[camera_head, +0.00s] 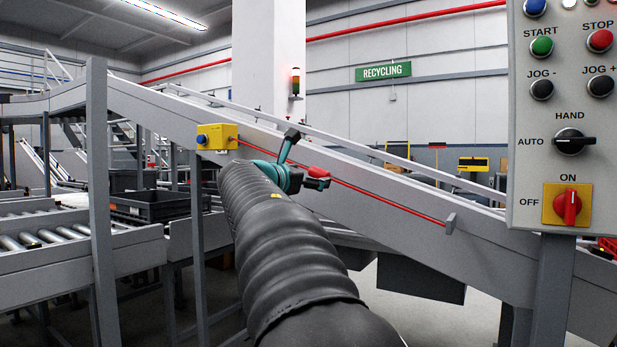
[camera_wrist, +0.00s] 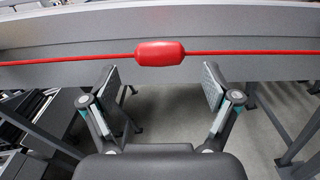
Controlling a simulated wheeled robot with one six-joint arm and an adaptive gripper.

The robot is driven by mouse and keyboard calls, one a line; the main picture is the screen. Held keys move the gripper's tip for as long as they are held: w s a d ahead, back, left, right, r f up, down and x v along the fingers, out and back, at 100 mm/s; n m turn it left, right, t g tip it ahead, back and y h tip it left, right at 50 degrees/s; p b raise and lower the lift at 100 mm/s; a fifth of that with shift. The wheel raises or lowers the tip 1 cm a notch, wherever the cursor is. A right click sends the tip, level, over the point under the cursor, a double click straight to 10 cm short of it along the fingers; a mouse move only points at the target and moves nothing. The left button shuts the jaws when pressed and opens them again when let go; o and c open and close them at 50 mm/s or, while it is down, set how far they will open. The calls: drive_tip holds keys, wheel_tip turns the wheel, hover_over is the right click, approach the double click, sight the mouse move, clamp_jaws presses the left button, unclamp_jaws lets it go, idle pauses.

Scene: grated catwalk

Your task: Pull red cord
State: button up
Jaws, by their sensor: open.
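The red cord (camera_head: 390,199) runs taut along the side of the sloping conveyor, from a yellow box (camera_head: 217,137) down to a small grey bracket (camera_head: 450,223). In the wrist view the cord (camera_wrist: 240,53) crosses from left to right, with a thicker red grip (camera_wrist: 160,52) on it. The grip also shows in the head view (camera_head: 318,172), beside my gripper (camera_head: 305,160). In the wrist view my gripper (camera_wrist: 158,90) is open and empty. Its fingertips lie to either side of the grip, a little below the cord in the picture. I cannot tell the exact gap in depth.
The grey conveyor side (camera_wrist: 270,25) lies right behind the cord. A control panel (camera_head: 560,120) stands at the right on a grey post. A roller conveyor (camera_head: 40,237) with a dark tray (camera_head: 150,205) is at the left, beside grey uprights.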

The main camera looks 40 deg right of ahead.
drive_tip(key=v, duration=1.1)
drive_tip(key=shift+a, duration=0.25)
